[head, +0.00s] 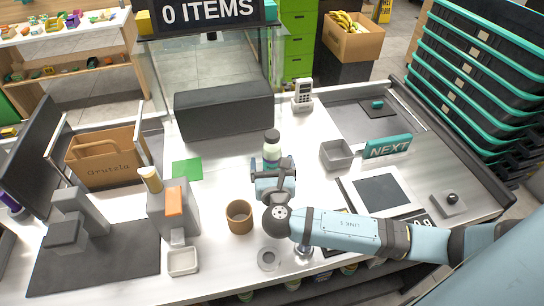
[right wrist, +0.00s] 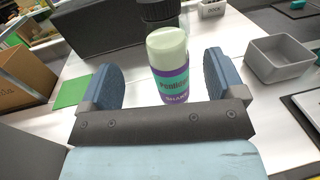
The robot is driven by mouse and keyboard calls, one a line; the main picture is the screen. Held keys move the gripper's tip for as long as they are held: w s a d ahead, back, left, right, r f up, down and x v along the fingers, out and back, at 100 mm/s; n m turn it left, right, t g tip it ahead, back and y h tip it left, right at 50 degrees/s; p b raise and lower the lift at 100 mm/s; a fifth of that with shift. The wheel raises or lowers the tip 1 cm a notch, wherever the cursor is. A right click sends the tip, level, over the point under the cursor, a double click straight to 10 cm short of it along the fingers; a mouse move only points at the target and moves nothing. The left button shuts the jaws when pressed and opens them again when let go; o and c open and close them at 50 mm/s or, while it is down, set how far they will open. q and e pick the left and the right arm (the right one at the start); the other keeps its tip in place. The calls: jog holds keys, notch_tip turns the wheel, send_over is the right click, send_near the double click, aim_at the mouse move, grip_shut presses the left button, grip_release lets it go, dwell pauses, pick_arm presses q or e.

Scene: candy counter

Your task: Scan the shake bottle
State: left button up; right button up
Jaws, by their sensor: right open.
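My right gripper (head: 272,178) is open on the near side of the bottle. In the right wrist view the bottle appears between the two spread fingers, with a gap on each side. The gripper partly hides the bottle's lower part in the head view. A flat dark glass plate in a white frame (head: 347,190) lies right of the gripper. My left gripper is out of view.
A sign (head: 210,12) reads "0 ITEMS". A brown cup (head: 239,217) stands close left of my right gripper. A grey open box (head: 336,154) and a NEXT bar (head: 388,147) are to the right. A dark block (head: 224,112) lies behind the bottle.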

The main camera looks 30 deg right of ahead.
aim_at(273, 153)
jog(key=shift+w+d, duration=0.25)
jog(key=shift+w, duration=0.3)
jog(key=shift+w+d+r, duration=0.1)
jog(key=shift+w+d, duration=0.2)
jog(key=shift+w, duration=0.1)
jog(key=p+x, duration=0.1)
jog(key=x, duration=0.2)
jog(key=shift+w+d, duration=0.2)
jog(key=shift+d, duration=0.1)
jog(key=shift+w+d, duration=0.15)
jog(key=shift+w, duration=0.25)
jog(key=c, duration=0.3)
grip_shut()
